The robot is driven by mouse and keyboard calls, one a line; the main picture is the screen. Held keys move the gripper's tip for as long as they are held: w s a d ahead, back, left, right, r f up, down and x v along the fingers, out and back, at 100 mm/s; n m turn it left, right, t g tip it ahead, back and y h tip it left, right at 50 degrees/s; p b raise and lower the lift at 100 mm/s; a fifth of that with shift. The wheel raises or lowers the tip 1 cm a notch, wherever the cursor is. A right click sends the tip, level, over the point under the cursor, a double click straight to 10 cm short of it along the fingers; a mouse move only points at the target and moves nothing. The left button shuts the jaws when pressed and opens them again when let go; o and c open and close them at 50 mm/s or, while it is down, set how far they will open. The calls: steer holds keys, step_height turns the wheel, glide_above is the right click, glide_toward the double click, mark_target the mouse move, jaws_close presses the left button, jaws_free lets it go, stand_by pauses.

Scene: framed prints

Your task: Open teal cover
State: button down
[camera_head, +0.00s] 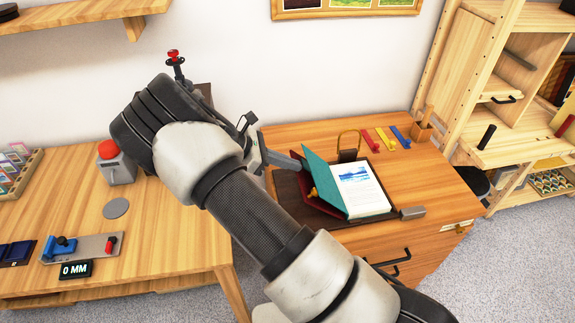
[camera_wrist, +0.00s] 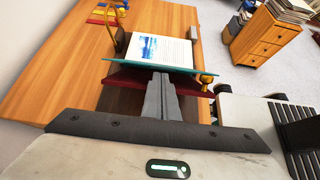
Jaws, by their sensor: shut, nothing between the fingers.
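The teal cover (camera_head: 320,182) belongs to an open book on the right-hand desk. It stands tilted up at the left of the white printed page (camera_head: 360,188). In the wrist view the teal cover (camera_wrist: 150,67) shows as a thin band in front of the page (camera_wrist: 165,48). My gripper (camera_head: 300,164) is shut and empty, at the cover's outer left side. Its fingers (camera_wrist: 160,77) point at the teal band in the wrist view; I cannot tell whether they touch it. A dark red panel (camera_head: 309,198) lies below the cover, partly hidden.
The book rests on a dark mat (camera_head: 327,219). A grey block (camera_head: 412,212) lies at its right corner, and a brass-coloured frame (camera_head: 349,142) stands behind it. Red, yellow and blue strips (camera_head: 385,138) lie farther back. Open shelving (camera_head: 520,110) stands at the right.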

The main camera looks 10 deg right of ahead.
steer(key=shift+y, duration=0.9)
steer(key=d+r+p, duration=0.1)
steer(key=p, duration=0.1)
steer(key=d+r+p, duration=0.1)
steer(key=r+p, duration=0.1)
steer(key=shift+d+r, duration=0.25)
steer(key=shift+d, duration=0.05)
steer(key=d, duration=0.1)
steer(key=d+r+y+p, duration=0.1)
steer(key=d, duration=0.1)
steer(key=d+y+p, duration=0.1)
steer(key=shift+d+r, duration=0.3)
steer(key=shift+r, duration=0.05)
steer(key=shift+a, duration=0.15)
